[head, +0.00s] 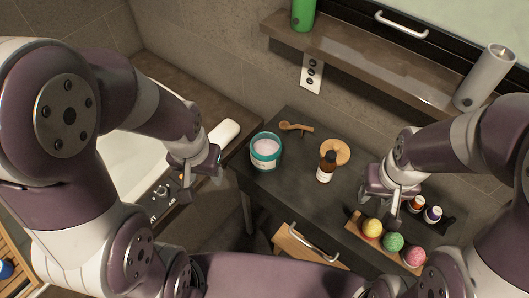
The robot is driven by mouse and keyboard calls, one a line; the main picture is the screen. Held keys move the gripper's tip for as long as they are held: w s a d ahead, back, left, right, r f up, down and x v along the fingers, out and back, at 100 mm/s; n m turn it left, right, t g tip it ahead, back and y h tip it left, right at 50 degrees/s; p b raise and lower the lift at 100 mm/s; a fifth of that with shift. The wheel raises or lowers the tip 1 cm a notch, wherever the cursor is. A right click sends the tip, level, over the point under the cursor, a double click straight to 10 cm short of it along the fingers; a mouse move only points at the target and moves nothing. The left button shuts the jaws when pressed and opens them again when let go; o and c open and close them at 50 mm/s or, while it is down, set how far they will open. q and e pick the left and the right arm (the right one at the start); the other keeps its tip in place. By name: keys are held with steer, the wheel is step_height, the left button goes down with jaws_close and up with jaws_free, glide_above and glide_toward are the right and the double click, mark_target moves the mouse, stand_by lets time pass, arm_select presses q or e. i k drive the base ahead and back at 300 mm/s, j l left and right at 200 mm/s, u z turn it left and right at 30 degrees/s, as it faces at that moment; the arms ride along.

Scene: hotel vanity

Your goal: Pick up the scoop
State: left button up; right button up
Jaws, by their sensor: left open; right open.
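The scoop (296,127) is a small wooden piece with a rounded end at left and a handle to the right. It lies on the dark vanity table near its back edge, behind a teal-rimmed jar (265,153) with pale contents. My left gripper (207,178) is open and empty, to the left of the table and left of the jar, apart from the scoop. My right gripper (392,203) is open, above the right part of the table, near the small bottles and colored balls. Nothing shows between its fingers.
A brown bottle (326,167) stands before a round wooden lid (336,151). Yellow, green (392,242) and pink balls sit on a wooden tray at front right. Small bottles (433,214) stand behind them. A shelf (370,62) overhangs the back. The table (290,190) is clear at front left.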

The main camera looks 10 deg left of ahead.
mark_target(284, 126)
steer(key=i+j+z, duration=0.15)
steer(key=j, duration=0.2)
steer(key=i+j+z, duration=0.15)
steer(key=j, duration=0.25)
steer(key=i+j+z, duration=0.15)
steer(key=j, duration=0.25)
